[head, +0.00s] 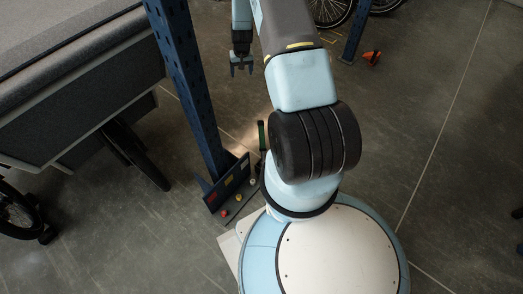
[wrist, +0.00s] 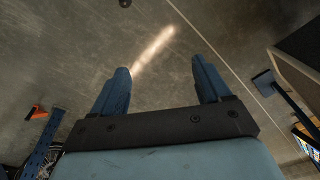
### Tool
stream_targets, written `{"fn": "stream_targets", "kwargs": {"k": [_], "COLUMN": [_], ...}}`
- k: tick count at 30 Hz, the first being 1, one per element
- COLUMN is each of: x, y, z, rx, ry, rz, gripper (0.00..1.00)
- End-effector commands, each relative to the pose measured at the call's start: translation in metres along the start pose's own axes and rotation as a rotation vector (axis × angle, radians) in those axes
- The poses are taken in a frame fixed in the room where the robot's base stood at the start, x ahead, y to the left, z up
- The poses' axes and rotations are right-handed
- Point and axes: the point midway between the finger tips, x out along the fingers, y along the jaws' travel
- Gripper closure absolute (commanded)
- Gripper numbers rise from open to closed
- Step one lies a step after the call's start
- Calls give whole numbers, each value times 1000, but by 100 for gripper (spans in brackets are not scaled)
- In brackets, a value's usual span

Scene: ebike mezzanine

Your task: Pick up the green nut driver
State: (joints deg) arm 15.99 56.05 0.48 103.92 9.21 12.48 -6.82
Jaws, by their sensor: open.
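A slim green upright thing (head: 262,135), which looks like the green nut driver, shows just left of my black arm joint. My arm may hide part of it, and I cannot tell what supports it. My gripper (head: 241,67) is higher in the head view, above and left of the green thing and well apart from it. In the wrist view my gripper (wrist: 162,80) has its two blue fingers spread with nothing between them. I do not see the green thing in the wrist view.
A dark rack (head: 228,188) with red and yellow pieces stands at the foot of a blue post (head: 188,85). A grey cargo bike box (head: 80,85) fills the left. An orange thing (head: 372,57) lies near the back. Floor on the right is mostly clear.

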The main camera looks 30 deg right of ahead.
Motion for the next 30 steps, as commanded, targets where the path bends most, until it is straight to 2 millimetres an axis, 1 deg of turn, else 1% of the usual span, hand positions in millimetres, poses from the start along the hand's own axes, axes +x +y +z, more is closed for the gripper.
{"fn": "stream_targets", "kwargs": {"k": [1, 5, 6, 8, 9, 11, 12, 14, 15, 18, 21, 24, 27, 30], "x": [24, 78, 94, 119, 135, 159, 175, 199, 214, 250, 281, 303, 317, 325], "y": [6, 19, 23, 29, 34, 40, 43, 49, 53, 62, 69, 74, 77, 79], "z": [7, 23, 29, 38, 46, 58, 66, 80, 89, 114, 137, 156, 168, 175], "rx": [10, 30, 36, 45, 51, 60, 65, 74, 81, 96, 108, 117, 122, 125], "ry": [-14, -34, -40, -49, -55, -65, -71, -80, -87, -101, -113, -122, -127, -130], "rz": [3, 10, 13, 16, 19, 23, 26, 30, 32, 39, 46, 51, 54, 56], "gripper": [23, 23, 23, 23, 23, 23, 23, 23, 23, 23, 23, 23, 23, 23]}}
